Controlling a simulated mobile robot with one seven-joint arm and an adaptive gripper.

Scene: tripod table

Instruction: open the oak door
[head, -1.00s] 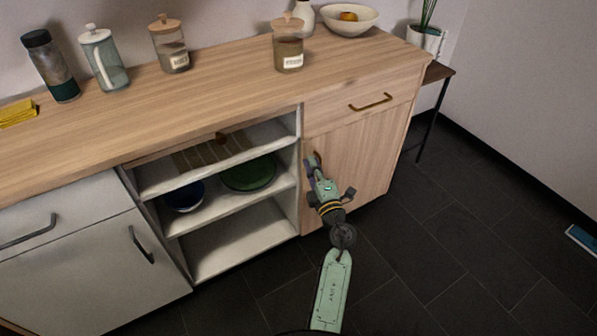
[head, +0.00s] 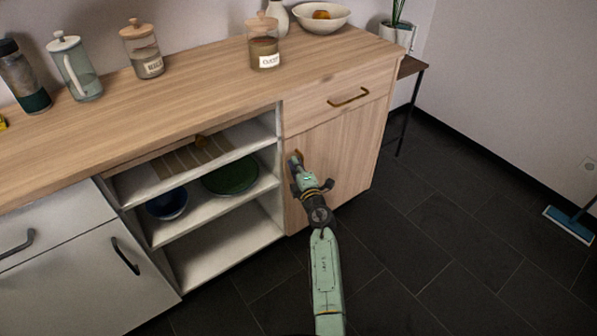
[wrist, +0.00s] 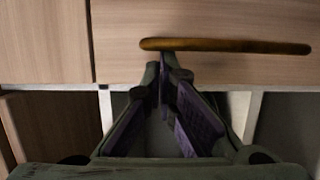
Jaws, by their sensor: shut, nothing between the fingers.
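The oak door (head: 345,155) is on the right end of the cabinet, below an oak drawer. It looks shut, flush with the cabinet front. Its brass handle (wrist: 225,46) lies across the top of the wrist view; in the head view only a small part (head: 299,155) shows beside my gripper. My gripper (head: 294,162) is at the handle near the door's left edge. In the wrist view its purple-padded fingertips (wrist: 166,62) are together, at or just below one end of the handle, with nothing between them. I cannot tell whether they touch the handle.
Open shelves (head: 215,200) with a blue bowl (head: 167,204) and green plate (head: 231,176) are left of the door. The drawer (head: 335,98) above has its own brass handle. Jars stand on the counter (head: 200,105).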

